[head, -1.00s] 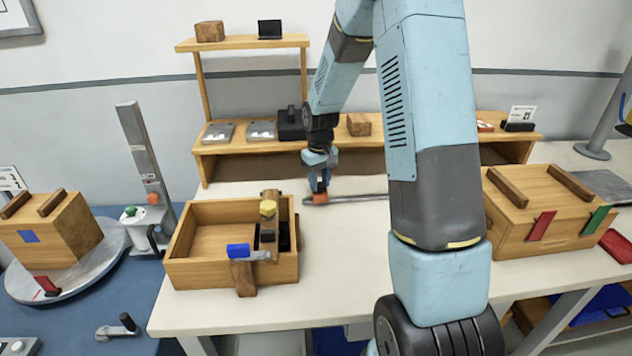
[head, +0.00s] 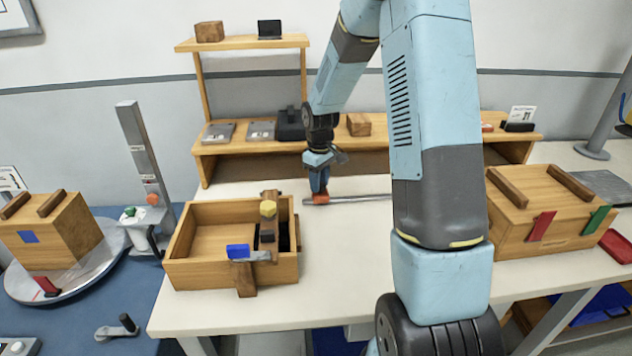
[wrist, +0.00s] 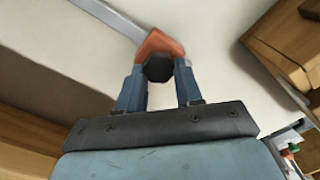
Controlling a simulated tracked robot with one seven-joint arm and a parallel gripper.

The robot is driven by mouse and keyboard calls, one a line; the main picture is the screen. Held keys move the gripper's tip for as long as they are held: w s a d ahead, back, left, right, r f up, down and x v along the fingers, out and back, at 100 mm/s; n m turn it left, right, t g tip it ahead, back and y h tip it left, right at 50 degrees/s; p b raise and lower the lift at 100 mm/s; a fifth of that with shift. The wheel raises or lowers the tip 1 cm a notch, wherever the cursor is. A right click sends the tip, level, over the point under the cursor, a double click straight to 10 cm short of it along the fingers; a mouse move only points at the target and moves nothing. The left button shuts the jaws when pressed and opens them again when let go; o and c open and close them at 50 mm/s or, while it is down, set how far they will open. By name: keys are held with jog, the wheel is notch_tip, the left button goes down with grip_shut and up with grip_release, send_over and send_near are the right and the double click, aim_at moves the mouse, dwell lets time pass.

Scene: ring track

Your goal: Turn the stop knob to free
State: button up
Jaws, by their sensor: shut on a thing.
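The stop is an orange-red block (head: 322,199) at the left end of a grey metal rail (head: 365,197) lying on the white table. In the wrist view the orange block (wrist: 157,44) carries a dark knob (wrist: 158,69) with flat sides. My gripper (head: 319,190) points down over the stop. In the wrist view my gripper (wrist: 160,76) has its two blue fingers on either side of the knob, shut on it. In the head view the fingers hide the knob. I cannot read any free or locked marking.
An open wooden box (head: 185,240) with a yellow-topped latch stands left of the stop. A wooden shelf (head: 225,148) stands behind. A lidded wooden box (head: 520,215) is at right. My arm covers the table's middle right. Bare table surrounds the stop.

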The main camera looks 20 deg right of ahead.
jog(key=o, duration=1)
jog(key=shift+s, duration=0.1)
jog(key=shift+o, duration=0.2)
notch_tip(320, 180, up, 14)
jog(key=shift+f, duration=0.2)
